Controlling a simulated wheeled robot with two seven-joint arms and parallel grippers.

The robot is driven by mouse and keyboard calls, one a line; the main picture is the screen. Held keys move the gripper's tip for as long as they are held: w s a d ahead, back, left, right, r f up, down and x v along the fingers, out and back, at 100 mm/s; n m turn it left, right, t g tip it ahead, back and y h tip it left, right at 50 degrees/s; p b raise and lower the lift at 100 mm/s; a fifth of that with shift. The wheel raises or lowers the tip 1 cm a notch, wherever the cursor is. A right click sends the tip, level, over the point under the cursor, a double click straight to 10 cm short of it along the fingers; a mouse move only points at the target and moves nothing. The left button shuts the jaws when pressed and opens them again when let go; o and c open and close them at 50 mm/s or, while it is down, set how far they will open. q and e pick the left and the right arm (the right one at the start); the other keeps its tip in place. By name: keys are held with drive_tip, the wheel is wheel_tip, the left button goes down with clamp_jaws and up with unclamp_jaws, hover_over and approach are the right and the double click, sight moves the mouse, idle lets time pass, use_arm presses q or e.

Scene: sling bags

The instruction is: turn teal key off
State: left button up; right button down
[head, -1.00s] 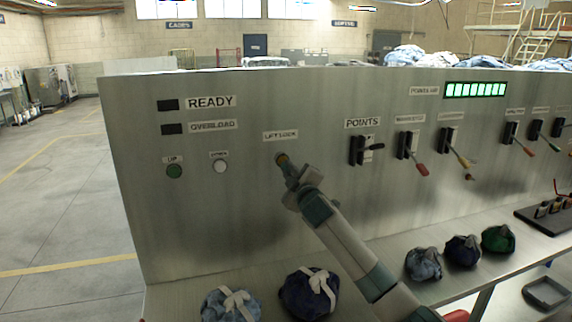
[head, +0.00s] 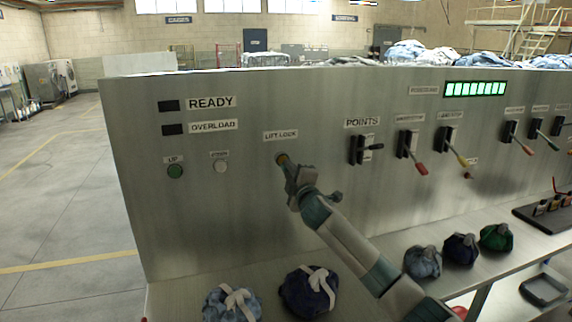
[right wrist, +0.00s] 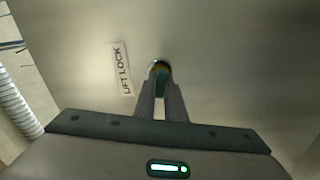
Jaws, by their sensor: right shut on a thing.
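The teal key (right wrist: 161,84) sits in the round lock on the metal panel, below the LIFT LOCK label (head: 281,135). In the right wrist view the label (right wrist: 121,70) stands left of the lock. My right gripper (right wrist: 161,92) is shut on the teal key, a finger on each side of it. In the head view my right gripper (head: 287,167) reaches the lock from the lower right and hides most of the key. Only a brass-coloured bit of the lock (head: 281,158) shows there. My left gripper is not in view.
Several tied bags, one dark blue (head: 309,293), lie on the ledge below. The panel around the lock is clear.

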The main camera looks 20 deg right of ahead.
idle(0.3)
drive_tip(key=shift+n, duration=0.8)
drive_tip(key=c, duration=2.1)
unclamp_jaws()
drive_tip(key=shift+n, duration=0.4)
drive_tip(key=o, duration=1)
drive_tip(key=shift+s, duration=0.15)
drive_tip(key=s, duration=0.6)
drive_tip(key=shift+s+d+f, duration=0.15)
drive_tip(key=shift+s+f, duration=0.05)
drive_tip(key=shift+s, duration=0.15)
